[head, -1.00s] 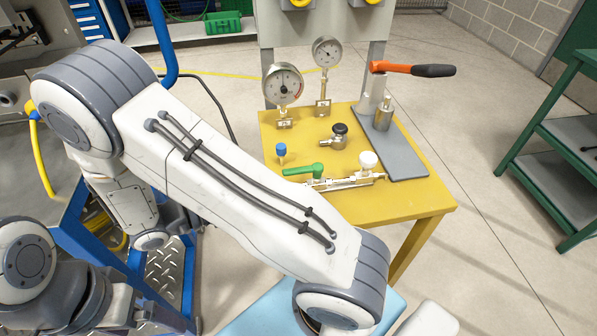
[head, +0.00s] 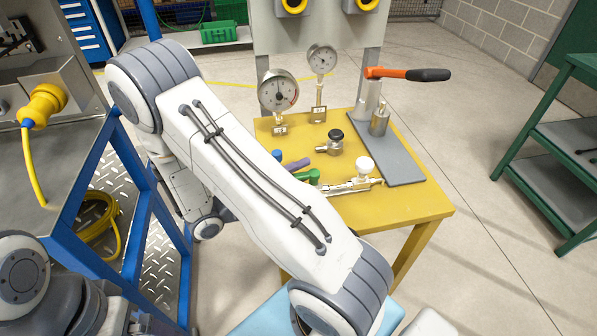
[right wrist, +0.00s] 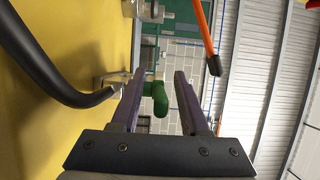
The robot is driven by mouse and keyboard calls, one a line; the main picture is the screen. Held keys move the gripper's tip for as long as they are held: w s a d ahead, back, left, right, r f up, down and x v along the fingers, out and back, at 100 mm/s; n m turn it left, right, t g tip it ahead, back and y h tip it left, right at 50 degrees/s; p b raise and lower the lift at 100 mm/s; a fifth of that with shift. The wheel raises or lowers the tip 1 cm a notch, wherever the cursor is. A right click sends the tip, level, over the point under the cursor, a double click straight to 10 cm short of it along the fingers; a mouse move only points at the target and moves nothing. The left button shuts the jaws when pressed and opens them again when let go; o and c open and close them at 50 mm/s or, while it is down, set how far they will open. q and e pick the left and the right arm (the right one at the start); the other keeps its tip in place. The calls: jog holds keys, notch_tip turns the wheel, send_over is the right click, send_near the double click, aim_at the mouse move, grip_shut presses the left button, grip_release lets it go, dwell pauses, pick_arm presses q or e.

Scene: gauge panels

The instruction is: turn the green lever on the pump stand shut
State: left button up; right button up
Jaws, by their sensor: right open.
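The green lever (head: 309,175) sits on a silver valve fitting (head: 345,187) with a white knob, on the yellow top of the pump stand (head: 415,205). My right arm hides part of the lever in the head view. One purple finger of my right gripper (head: 298,166) shows just behind the lever there; the other is hidden. In the right wrist view, my right gripper (right wrist: 159,75) is open, with the green lever (right wrist: 160,99) showing between its two purple fingers. I cannot tell whether a finger touches it. My left gripper is out of view.
Two dial gauges (head: 278,91) and a black-knobbed valve (head: 335,140) stand behind the lever. A blue knob (head: 277,154) is close to my finger.

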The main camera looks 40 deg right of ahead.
grip_shut()
dwell(1.4)
